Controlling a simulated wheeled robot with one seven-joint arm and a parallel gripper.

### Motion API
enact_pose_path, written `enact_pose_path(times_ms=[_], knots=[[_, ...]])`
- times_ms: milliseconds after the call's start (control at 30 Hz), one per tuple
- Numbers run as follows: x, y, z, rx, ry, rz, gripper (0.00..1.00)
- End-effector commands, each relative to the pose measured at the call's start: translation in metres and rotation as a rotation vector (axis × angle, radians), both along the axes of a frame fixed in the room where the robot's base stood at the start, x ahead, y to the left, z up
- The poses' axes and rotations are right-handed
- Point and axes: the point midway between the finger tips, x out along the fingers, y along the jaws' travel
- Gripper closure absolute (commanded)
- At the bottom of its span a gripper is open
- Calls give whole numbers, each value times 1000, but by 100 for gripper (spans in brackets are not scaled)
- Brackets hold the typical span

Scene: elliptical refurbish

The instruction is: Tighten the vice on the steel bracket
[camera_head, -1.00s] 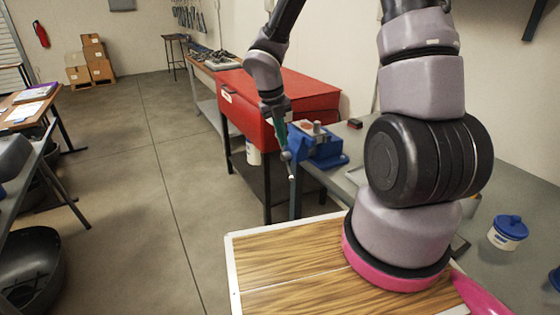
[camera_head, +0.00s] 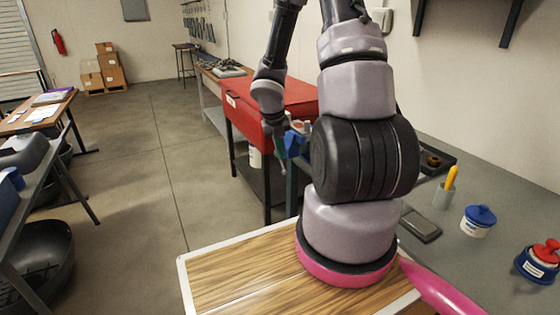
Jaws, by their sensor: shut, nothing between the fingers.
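The blue vice (camera_head: 295,142) is on the grey bench, just past my arm. My thick arm links hide most of it, and only its left part shows. I cannot make out the steel bracket or how the jaws sit on it. My gripper (camera_head: 281,158) points down at the near left side of the vice, by its screw end. It is small and dark in the picture, with its fingers together. Whether it touches the vice handle I cannot tell.
A red cabinet (camera_head: 262,100) stands behind the vice. On the grey bench (camera_head: 505,190) at right are a blue-lidded tub (camera_head: 478,220), a red-topped container (camera_head: 540,260), a cup with a yellow tool (camera_head: 446,190) and a dark flat device (camera_head: 421,226).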

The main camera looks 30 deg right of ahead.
Motion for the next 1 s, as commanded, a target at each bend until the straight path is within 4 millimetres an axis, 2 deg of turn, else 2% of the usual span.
enact_pose_path(times_ms=[33,133,300,500,867,1000], knots=[[0,-1,-12,1,7,4,100],[2,-5,-31,0,5,4,100],[22,-14,-46,0,0,-1,100],[33,-17,-53,0,-2,-1,100],[34,-18,-55,0,-1,0,100],[40,-19,-64,1,0,2,100]])
